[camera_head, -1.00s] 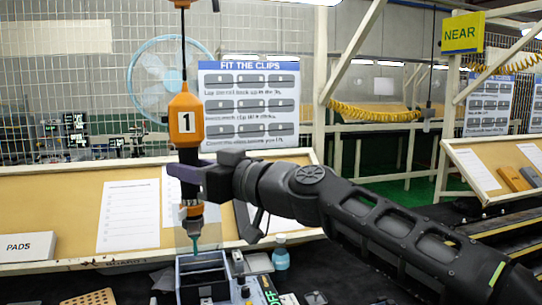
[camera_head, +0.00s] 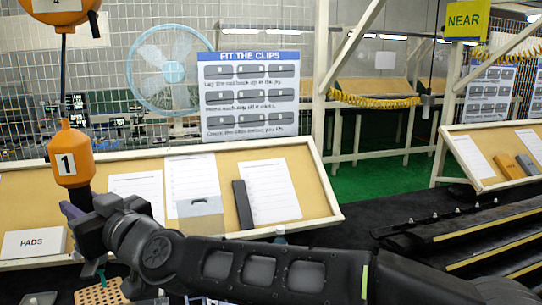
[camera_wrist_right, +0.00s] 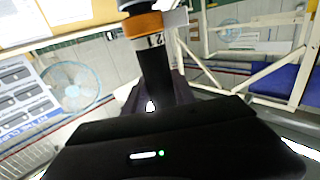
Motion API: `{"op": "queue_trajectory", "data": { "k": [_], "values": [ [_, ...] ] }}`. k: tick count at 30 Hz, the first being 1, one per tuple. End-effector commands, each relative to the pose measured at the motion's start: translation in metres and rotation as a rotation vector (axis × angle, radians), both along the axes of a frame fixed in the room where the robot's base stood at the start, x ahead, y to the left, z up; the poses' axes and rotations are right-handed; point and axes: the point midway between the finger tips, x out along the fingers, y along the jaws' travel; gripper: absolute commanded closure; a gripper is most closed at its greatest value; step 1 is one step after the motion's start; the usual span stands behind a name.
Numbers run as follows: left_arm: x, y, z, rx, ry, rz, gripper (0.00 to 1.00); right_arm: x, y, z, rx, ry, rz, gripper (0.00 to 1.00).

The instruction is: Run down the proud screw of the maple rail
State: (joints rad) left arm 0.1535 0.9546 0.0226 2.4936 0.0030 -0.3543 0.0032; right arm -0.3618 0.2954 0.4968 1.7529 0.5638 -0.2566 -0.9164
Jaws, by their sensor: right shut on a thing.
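My right gripper (camera_head: 80,213) is shut on the orange and black driver (camera_head: 68,158), marked 1, at the left of the head view. The driver hangs upright below an orange housing (camera_head: 62,14). In the right wrist view the driver's dark shaft (camera_wrist_right: 155,75) stands between my fingers. Its teal tip (camera_head: 93,268) shows below the gripper, above the bench's left part. I cannot pick out the maple rail or its proud screw. My right forearm covers much of the bench front. My left gripper is not in view.
A perforated tan block (camera_head: 103,291) lies below the driver. A white PADS box (camera_head: 33,242) stands at the left. A sloped board (camera_head: 315,185) with papers and a dark strip (camera_head: 243,205) backs the bench. Dark rails with pale strips (camera_head: 490,225) lie at the right.

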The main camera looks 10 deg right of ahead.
Motion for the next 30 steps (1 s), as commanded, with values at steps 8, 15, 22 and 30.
{"op": "queue_trajectory", "data": {
  "k": [8,15,22,30],
  "values": [
    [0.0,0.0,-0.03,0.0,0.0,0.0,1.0,0.001,-0.002,-0.032,-0.001,0.001,-0.001,1.0],
    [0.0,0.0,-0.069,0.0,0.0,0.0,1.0,0.001,-0.001,-0.075,-0.001,0.001,-0.001,1.0],
    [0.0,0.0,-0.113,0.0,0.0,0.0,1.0,0.0,-0.001,-0.123,-0.002,0.002,0.001,1.0],
    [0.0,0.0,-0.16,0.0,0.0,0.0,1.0,0.0,-0.001,-0.175,-0.001,0.001,0.0,1.0]
  ]
}}
